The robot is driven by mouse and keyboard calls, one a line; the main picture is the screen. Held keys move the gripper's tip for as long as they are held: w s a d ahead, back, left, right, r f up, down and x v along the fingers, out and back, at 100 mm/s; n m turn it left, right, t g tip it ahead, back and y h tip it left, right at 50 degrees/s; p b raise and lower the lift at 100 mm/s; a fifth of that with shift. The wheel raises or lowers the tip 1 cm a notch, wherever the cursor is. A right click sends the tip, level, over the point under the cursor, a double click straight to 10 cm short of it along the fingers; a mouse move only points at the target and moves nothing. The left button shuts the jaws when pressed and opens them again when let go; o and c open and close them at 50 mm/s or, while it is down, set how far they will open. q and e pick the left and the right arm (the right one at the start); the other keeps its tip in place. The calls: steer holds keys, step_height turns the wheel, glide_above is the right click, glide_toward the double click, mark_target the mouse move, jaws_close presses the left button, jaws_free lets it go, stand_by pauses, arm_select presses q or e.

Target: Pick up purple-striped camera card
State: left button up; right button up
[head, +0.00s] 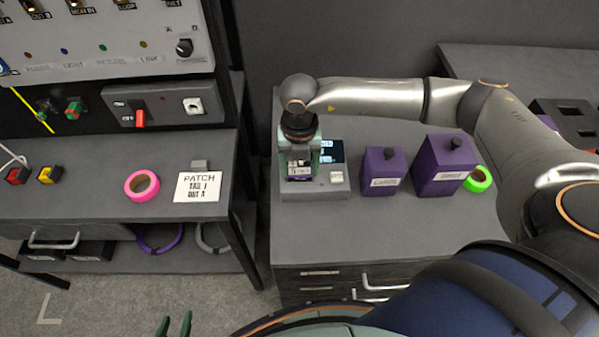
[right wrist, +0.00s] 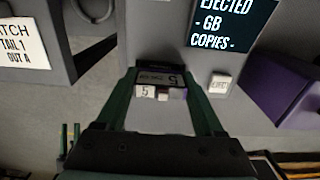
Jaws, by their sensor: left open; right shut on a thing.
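The small dark camera card (head: 299,171), with a pale label and some purple, is at the front of a grey reader box (head: 318,190). My right gripper (head: 300,165) reaches down over the box and is shut on the card. In the right wrist view the card (right wrist: 160,80) lies between the green fingers and its label reads 5. I cannot tell whether it is clear of the slot. The reader's screen (right wrist: 235,20) reads EJECTED, and a white eject button (right wrist: 220,84) is beside it. My left gripper (head: 175,325) is open and empty at the bottom edge.
Two purple boxes with black knobs (head: 382,172) (head: 441,168) stand right of the reader, with a green tape roll (head: 478,179) beyond. The left bench holds a pink tape roll (head: 142,186) and a patch note (head: 198,187). The bench front below the reader is clear.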

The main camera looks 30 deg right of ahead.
steer(key=c, duration=0.8)
steer(key=shift+r, duration=0.15)
